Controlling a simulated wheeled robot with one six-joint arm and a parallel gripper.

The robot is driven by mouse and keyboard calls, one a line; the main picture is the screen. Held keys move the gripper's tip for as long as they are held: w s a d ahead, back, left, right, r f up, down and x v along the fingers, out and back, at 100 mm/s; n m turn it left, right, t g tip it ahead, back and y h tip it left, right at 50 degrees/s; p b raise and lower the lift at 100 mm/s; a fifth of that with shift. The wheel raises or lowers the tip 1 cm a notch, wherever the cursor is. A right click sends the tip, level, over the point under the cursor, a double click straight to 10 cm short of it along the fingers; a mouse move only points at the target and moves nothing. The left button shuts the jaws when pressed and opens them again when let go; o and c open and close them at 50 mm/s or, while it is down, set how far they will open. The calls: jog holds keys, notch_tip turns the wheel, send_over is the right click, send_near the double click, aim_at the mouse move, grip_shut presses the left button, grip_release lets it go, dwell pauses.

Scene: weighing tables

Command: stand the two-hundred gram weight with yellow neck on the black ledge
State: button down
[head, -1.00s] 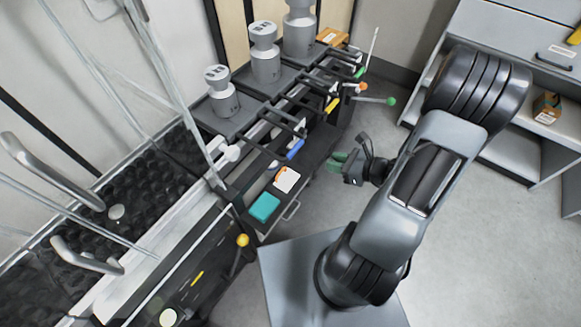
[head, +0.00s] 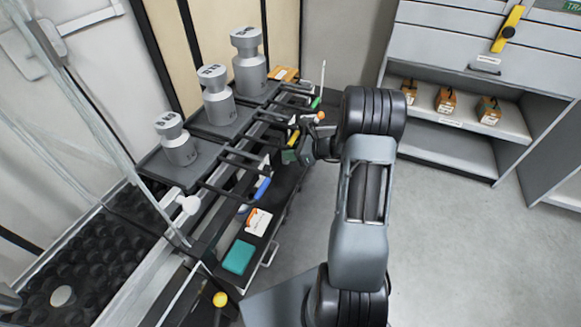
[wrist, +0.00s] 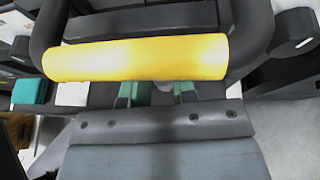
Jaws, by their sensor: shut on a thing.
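My gripper (head: 293,156) is beside the row of tray handles in the head view. In the wrist view its green finger pads (wrist: 160,94) stand a little apart, with a small pale grey thing (wrist: 166,88) between them. This looks like a small weight, but a yellow handle sleeve (wrist: 135,58) crosses in front and hides most of it. I cannot see a yellow neck. The black ledge (head: 277,203) appears to be the long dark shelf below the handles; it carries a teal box (head: 238,257) and a white-orange box (head: 258,222).
Three large steel weights (head: 178,146) stand on dark trays behind handles with blue (head: 262,189), yellow (head: 293,138) and green (head: 315,103) sleeves. These handles crowd my gripper. Shelves (head: 455,150) stand at the right; the grey floor (head: 460,240) is clear.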

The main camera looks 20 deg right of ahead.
notch_tip(320, 180, down, 7)
jog(key=shift+s+r+b, duration=0.1)
jog(key=shift+s+b, duration=0.05)
jog(key=shift+b, duration=0.8)
jog(key=shift+w+f, duration=0.2)
jog(key=shift+w, duration=0.05)
jog(key=shift+r, duration=0.1)
jog(key=c, duration=0.9)
grip_release()
